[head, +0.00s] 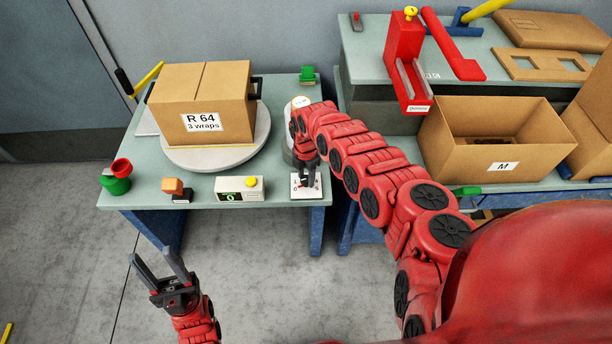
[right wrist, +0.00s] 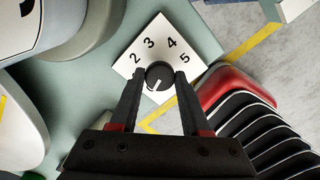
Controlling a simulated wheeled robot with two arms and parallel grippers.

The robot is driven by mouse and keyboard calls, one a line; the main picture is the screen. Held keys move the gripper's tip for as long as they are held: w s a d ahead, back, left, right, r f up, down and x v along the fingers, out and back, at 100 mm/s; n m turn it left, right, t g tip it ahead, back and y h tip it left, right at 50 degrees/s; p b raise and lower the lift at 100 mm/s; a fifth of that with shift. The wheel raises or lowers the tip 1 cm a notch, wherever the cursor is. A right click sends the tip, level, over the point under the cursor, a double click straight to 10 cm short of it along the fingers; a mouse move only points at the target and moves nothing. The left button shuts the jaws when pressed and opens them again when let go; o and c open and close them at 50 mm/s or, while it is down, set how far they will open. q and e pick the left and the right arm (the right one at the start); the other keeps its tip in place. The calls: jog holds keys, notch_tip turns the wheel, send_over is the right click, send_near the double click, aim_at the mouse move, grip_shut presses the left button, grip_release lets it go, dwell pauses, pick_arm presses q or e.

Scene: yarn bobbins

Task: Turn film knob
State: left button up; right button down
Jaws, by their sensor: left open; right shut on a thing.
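The film knob (right wrist: 159,76) is a round black dial with a white pointer line, on a white plate (right wrist: 140,58) with the numbers 2, 3, 4 and 5 showing. In the right wrist view the pointer line is toward the bottom, away from these numbers. My right gripper (right wrist: 158,84) is shut on the knob, one finger on each side. In the head view the plate (head: 299,193) is at the table's front right corner, under my right gripper (head: 307,181), which hides the knob. My left gripper (head: 160,268) is open and empty in front of the table.
A carton marked "R 64, 3 wraps" (head: 205,90) stands on a round turntable (head: 243,149). An open carton marked M (head: 455,158) is on the right bench.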

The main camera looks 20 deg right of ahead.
jog(key=m, duration=0.3)
jog(key=m+p, duration=0.1)
jog(key=m, duration=0.2)
jog(key=shift+m, duration=0.4)
jog(key=m+p, duration=0.1)
jog(key=m, duration=0.5)
jog(key=m+p, duration=0.1)
jog(key=m, duration=0.5)
jog(key=shift+r+m, duration=0.1)
jog(key=shift+m, duration=0.2)
jog(key=m, duration=0.3)
jog(key=shift+m, duration=1.7)
